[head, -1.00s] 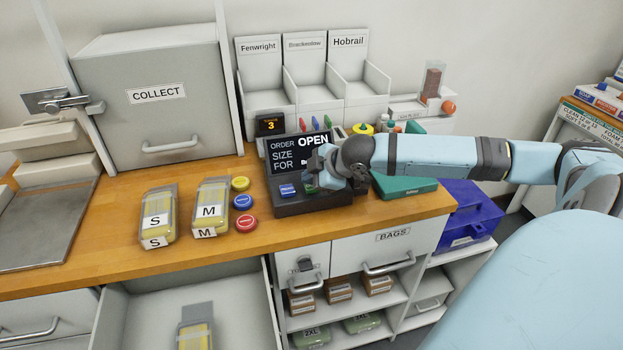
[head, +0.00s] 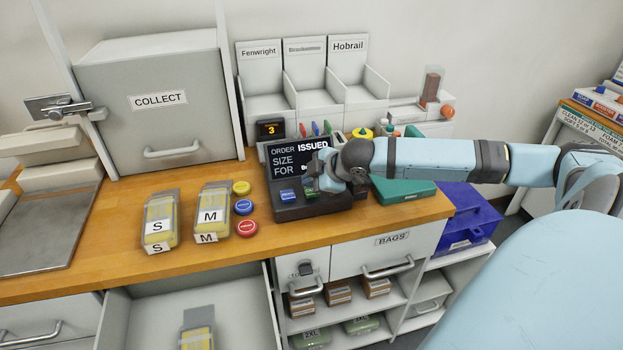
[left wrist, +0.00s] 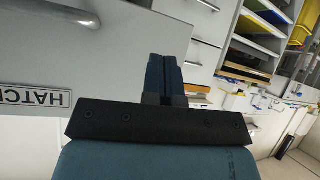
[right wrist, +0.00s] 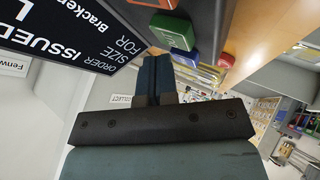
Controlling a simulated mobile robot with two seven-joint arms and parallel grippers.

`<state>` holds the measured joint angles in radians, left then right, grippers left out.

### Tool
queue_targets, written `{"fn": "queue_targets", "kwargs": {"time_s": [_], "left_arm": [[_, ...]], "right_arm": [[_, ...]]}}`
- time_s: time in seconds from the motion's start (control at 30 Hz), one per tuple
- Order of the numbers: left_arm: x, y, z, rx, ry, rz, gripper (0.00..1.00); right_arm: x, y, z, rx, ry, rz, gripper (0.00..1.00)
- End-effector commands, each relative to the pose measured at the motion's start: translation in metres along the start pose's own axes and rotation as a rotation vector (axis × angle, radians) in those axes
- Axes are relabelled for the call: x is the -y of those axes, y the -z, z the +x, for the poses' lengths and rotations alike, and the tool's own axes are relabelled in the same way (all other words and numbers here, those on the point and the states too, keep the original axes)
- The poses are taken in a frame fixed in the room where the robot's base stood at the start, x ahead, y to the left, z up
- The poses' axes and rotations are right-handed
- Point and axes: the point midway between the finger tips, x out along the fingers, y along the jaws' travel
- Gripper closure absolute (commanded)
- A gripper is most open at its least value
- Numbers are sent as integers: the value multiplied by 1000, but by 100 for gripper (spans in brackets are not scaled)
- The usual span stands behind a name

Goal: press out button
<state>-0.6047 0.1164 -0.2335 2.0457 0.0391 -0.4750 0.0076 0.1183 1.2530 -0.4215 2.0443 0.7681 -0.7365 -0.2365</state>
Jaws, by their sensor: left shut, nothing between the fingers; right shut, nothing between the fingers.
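The order terminal (head: 300,209) stands on the wooden counter, a black box with a tilted screen (head: 287,163). The screen reads ORDER ISSUED, with SIZE and FOR lines partly covered by my right gripper. A blue button (head: 288,195) and a green button (head: 311,192) sit on its front panel; both also show in the right wrist view, blue (right wrist: 173,31) and green (right wrist: 184,58). My right gripper (head: 318,183) is shut and empty, just over the green button; contact is unclear. My left gripper (left wrist: 165,75) is shut and empty near a HATCH-labelled panel.
Packs labelled S (head: 160,220) and M (head: 212,212) lie left of the terminal, beside yellow, blue and red round discs. A teal box (head: 403,190) lies right of it. Below, a drawer (head: 150,310) stands open. Label bins (head: 305,95) stand behind.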

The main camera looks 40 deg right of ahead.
Motion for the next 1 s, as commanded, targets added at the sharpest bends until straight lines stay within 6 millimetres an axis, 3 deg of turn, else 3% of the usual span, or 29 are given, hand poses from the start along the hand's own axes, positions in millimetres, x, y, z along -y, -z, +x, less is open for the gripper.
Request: {"fn": "queue_targets", "kwargs": {"time_s": [0.57,1.0], "left_arm": [[0,14,-8,-4,1,3,100],[-4,48,-34,0,0,4,100]], "right_arm": [[-6,6,-8,-1,-1,0,100],[-26,27,-36,-1,-1,0,100]]}}
